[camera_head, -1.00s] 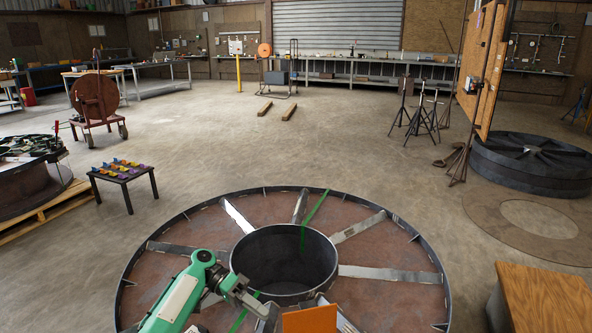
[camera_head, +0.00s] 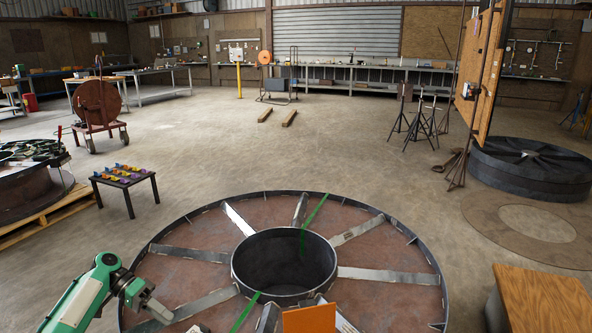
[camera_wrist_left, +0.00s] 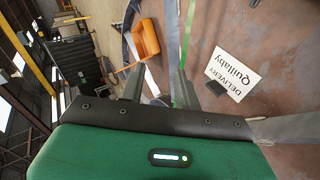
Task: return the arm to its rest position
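My left arm (camera_head: 85,295) is green and grey and comes in at the lower left of the head view. Its gripper (camera_head: 155,305) is over the left front part of the big steel reel (camera_head: 190,273). In the left wrist view the gripper's two dark fingers (camera_wrist_left: 158,80) stand apart with nothing held between them. The reel's surface and a green strap (camera_wrist_left: 189,40) show beyond them. My right gripper is not in view.
An orange object (camera_head: 310,319) stands at the reel's front edge. A white delivery card (camera_wrist_left: 233,73) lies on the reel. A small table (camera_head: 125,181) with colourful items stands at left, a wooden-topped block (camera_head: 545,295) at right.

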